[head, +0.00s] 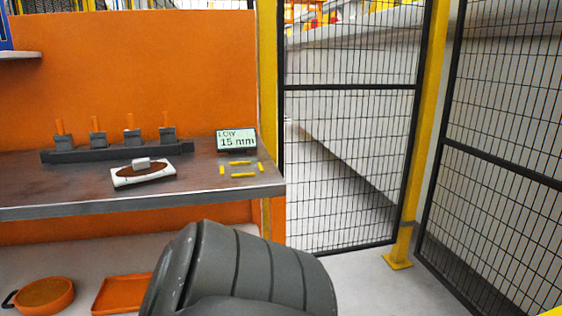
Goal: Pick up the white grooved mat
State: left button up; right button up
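A small pale grey block (141,163) sits on top of that. Grooves in the mat are too small to make out. Neither of my grippers is in view.
Behind the mat stands a dark rack with several orange-handled pieces (95,145). To its right are a display reading 15 mm (237,141) and yellow corner strips (243,175). An orange pan (45,294) and orange tray (124,294) sit below. Mesh fencing (350,150) stands right.

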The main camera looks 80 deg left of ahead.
aim_at(142, 171)
jog(key=u, duration=3.35)
